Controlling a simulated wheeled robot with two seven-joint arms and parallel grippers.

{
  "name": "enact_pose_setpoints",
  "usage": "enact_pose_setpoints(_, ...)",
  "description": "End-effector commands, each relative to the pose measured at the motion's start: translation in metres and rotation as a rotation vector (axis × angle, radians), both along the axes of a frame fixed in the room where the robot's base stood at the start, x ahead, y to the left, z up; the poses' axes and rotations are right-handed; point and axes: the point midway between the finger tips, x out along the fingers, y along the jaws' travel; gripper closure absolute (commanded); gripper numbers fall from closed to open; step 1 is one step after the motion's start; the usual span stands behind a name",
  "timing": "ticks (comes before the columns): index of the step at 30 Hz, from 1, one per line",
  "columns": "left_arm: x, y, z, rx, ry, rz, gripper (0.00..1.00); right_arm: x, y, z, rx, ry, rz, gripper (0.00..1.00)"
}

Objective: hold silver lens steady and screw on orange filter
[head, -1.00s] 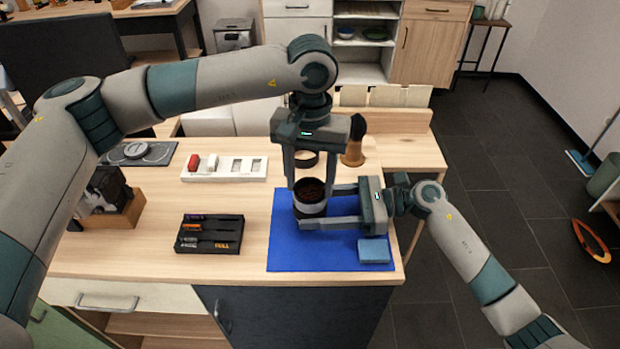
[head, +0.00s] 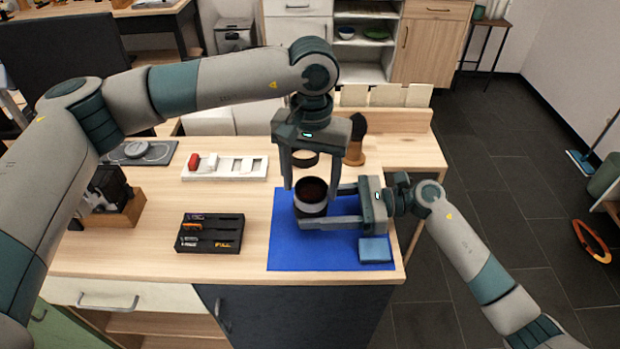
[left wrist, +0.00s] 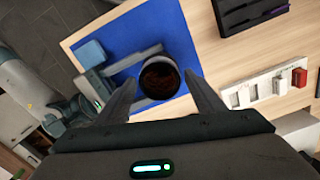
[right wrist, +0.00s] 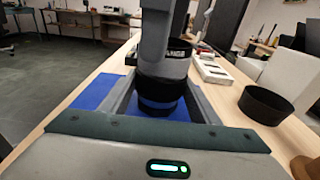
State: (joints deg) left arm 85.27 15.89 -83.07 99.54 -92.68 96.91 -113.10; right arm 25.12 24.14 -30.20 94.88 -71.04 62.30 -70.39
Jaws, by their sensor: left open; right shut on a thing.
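The silver lens (head: 311,209), a cylinder with a silver band and black parts, stands upright over the blue mat. My right gripper (head: 318,207) is shut on it from the right side. The lens's round mouth (left wrist: 160,80) shows dark reddish-orange inside in the left wrist view; this looks like the orange filter's glass, though its seating is unclear. My left gripper (head: 312,186) points down from above with its fingers apart on either side of the lens top, open. In the right wrist view the lens (right wrist: 163,80) is between the right fingers, with a left finger in front of its upper part.
The blue mat (head: 290,250) carries a light blue block (head: 375,249). A black tray (head: 209,246) and a white tray (head: 225,175) lie to the left. The table's front left is clear.

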Motion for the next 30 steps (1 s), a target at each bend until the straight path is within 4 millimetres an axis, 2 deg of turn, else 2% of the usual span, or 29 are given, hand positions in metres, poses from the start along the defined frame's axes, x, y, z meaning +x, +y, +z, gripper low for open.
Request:
enact_pose_setpoints(7, 0.0002, 0.0005, 0.0014, -0.002, -0.01, 0.166, 0.38, -0.0002, -0.0007, -0.0029, -0.005, 0.002, -0.001, 0.57)
enact_pose_setpoints(20, 0.0005, 0.0005, 0.0024, -0.003, -0.013, 0.216, 0.38, 0.0001, -0.0014, -0.0033, -0.006, 0.002, -0.002, 0.57)
enact_pose_setpoints(30, 0.0002, 0.0001, 0.0025, -0.003, -0.016, 0.434, 0.38, 0.0002, -0.0017, -0.0034, -0.007, 0.002, -0.002, 0.57)
